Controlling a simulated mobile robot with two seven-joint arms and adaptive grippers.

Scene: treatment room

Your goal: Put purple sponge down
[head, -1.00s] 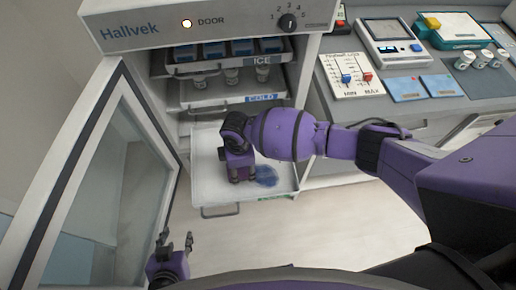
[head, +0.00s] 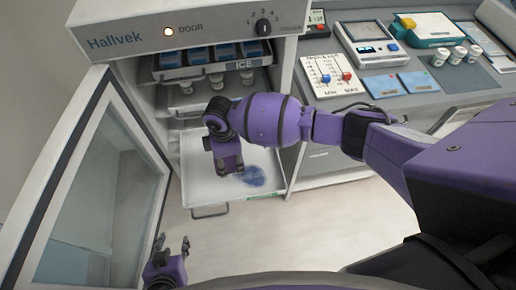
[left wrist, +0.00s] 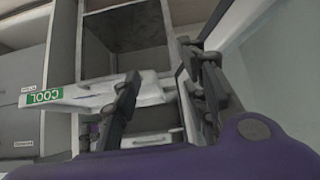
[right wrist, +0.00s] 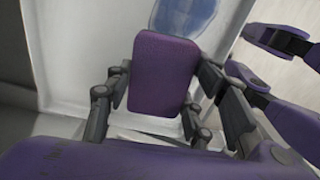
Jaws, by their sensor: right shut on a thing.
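The purple sponge (right wrist: 163,72) is held between the two fingers of my right gripper (right wrist: 155,95) in the right wrist view. In the head view my right gripper (head: 228,172) is low over the pulled-out white tray (head: 194,180), and the sponge is mostly hidden there. A blue wet-looking patch (head: 255,177) lies on the tray just right of the gripper; it also shows beyond the sponge in the right wrist view (right wrist: 185,15). I cannot tell whether the sponge touches the tray. My left gripper (head: 173,242) is open and empty, below and left of the tray.
The cabinet's glass door (head: 100,190) stands open on the left. Above the tray, a shelf labelled ICE (head: 244,64) holds blue packs, with vials on the shelf below. The counter (head: 440,85) at right carries devices, cards and several vials.

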